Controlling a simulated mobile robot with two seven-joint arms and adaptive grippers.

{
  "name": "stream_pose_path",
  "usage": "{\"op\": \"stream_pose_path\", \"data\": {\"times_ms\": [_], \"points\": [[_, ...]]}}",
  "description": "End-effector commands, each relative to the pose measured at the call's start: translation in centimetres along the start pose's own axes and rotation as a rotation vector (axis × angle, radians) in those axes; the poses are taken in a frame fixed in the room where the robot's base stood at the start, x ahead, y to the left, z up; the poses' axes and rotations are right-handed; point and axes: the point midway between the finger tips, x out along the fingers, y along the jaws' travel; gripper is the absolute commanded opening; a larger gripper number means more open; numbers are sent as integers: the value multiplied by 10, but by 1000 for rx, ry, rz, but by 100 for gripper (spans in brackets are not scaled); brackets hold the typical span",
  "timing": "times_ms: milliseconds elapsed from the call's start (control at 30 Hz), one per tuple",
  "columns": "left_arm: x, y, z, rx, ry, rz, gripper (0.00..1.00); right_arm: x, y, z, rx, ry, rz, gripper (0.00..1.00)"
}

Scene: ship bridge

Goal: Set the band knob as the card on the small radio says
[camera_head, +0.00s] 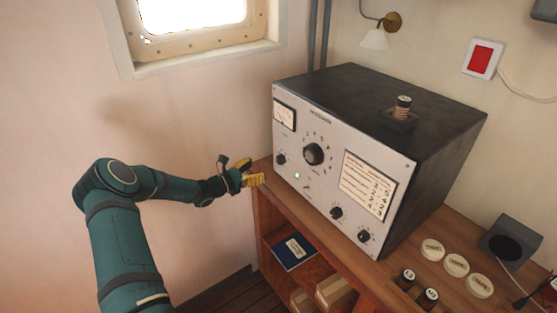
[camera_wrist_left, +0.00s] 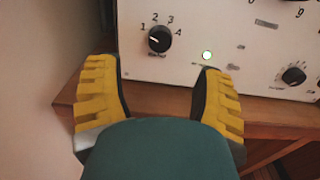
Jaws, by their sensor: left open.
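A large radio (camera_head: 330,170) with a pale front panel stands on the wooden bench. A small black knob (camera_head: 281,159) sits at its left, under a meter. In the left wrist view this knob (camera_wrist_left: 159,39) has the numbers 1 to 4 around it, and its white mark points left, near the 1; its label is too small to read. My left gripper (camera_head: 250,177), with yellow ribbed fingers, is open and empty in front of the panel's left end. In the wrist view its fingers (camera_wrist_left: 160,103) are spread below the knob, apart from it. My right gripper is not in view.
The panel has a big middle knob (camera_head: 313,154), a lit green lamp (camera_head: 297,175), a printed chart (camera_head: 368,185) and two lower knobs. A small dark box (camera_head: 511,240) and several round white-topped discs (camera_head: 456,265) are on the right. A blue book (camera_head: 294,252) lies on the shelf below.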

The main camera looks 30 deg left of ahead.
Motion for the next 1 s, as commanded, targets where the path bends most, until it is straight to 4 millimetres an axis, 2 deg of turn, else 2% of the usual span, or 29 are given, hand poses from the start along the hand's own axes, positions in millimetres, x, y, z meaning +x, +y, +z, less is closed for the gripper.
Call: {"op": "stream_pose_path", "data": {"times_ms": [100,300,500,667,933,967,1000], "points": [[26,-2,0,1,-1,-4,68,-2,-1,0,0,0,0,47],[63,-2,0,0,0,-3,68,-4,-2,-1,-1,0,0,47],[87,-2,0,1,1,-3,68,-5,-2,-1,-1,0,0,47],[94,-1,0,1,2,-2,68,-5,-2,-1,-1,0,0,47],[95,-1,-1,1,2,-2,68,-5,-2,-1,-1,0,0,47],[95,-1,-1,1,2,-2,63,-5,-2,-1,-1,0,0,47],[95,-1,-1,1,2,-2,49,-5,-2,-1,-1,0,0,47]]}}
